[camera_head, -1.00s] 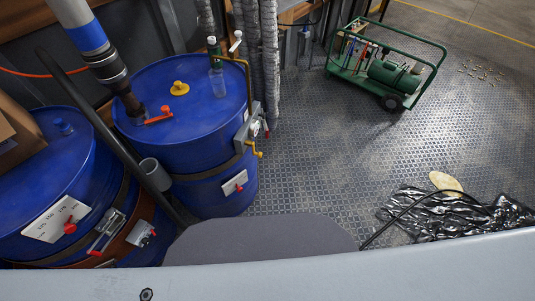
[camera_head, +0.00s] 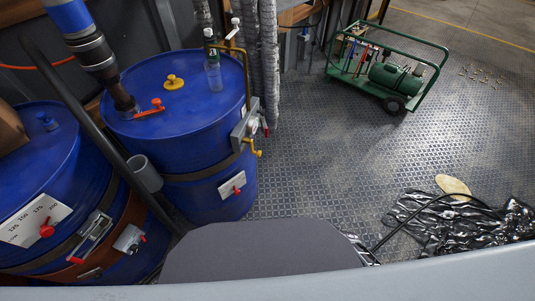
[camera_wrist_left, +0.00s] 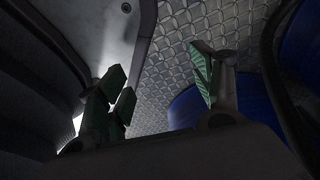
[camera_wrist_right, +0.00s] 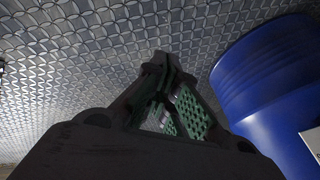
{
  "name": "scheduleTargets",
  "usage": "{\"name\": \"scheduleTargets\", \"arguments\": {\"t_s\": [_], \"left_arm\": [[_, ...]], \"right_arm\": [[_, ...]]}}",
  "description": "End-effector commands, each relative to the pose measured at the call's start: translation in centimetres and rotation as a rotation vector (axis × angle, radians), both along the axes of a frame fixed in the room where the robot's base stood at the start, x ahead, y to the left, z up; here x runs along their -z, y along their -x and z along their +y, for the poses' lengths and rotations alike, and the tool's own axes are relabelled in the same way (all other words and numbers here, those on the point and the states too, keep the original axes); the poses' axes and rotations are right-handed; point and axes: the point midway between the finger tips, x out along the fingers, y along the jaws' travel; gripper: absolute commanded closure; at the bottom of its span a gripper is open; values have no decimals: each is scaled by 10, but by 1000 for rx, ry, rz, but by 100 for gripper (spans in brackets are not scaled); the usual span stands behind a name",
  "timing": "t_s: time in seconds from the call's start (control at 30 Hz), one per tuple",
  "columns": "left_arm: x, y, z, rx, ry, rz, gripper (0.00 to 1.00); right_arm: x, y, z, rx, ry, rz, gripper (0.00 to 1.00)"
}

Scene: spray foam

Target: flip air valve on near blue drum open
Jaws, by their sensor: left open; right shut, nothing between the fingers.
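Two blue drums stand at the left of the head view. The nearer blue drum (camera_head: 45,165) is cut by the left edge. It has a white panel with a red knob (camera_head: 46,231), and two small plates lower down, one with a red lever (camera_head: 141,238). The other blue drum (camera_head: 190,100) has an orange-red handle (camera_head: 156,103) on its lid and a red-handled valve (camera_head: 237,190) on its side. My left gripper (camera_wrist_left: 158,88) is open and empty, with blue surfaces beyond it. My right gripper (camera_wrist_right: 167,108) is shut and empty, left of a blue drum (camera_wrist_right: 265,85). Neither gripper shows in the head view.
A dark slanted pole (camera_head: 95,130) crosses in front of the drums, with a grey cup (camera_head: 145,173) beside it. A green wheeled compressor (camera_head: 390,75) stands at the back right. Crumpled black plastic (camera_head: 445,215) lies at the right. The middle floor is clear.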

Motion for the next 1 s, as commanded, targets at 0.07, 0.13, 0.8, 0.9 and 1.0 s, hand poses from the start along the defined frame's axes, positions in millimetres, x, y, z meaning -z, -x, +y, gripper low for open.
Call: {"name": "scheduleTargets", "arguments": {"t_s": [0.07, 0.13, 0.8, 0.9, 1.0], "left_arm": [[2, -7, -4, -2, 8, -9, 34], [1, -12, -7, -4, 14, -17, 34], [-18, -59, -37, -13, 80, -85, 34], [-23, -66, -41, -13, 90, -95, 34], [-27, -71, -45, -14, 100, -107, 34]], "right_arm": [[-2, -18, 1, 27, -31, -20, 100], [-7, -32, 3, 50, -59, -36, 100], [-68, -146, 31, 214, -368, -157, 100], [-80, -161, 36, 230, -419, -172, 100], [-93, -174, 42, 243, -471, -184, 100]]}}
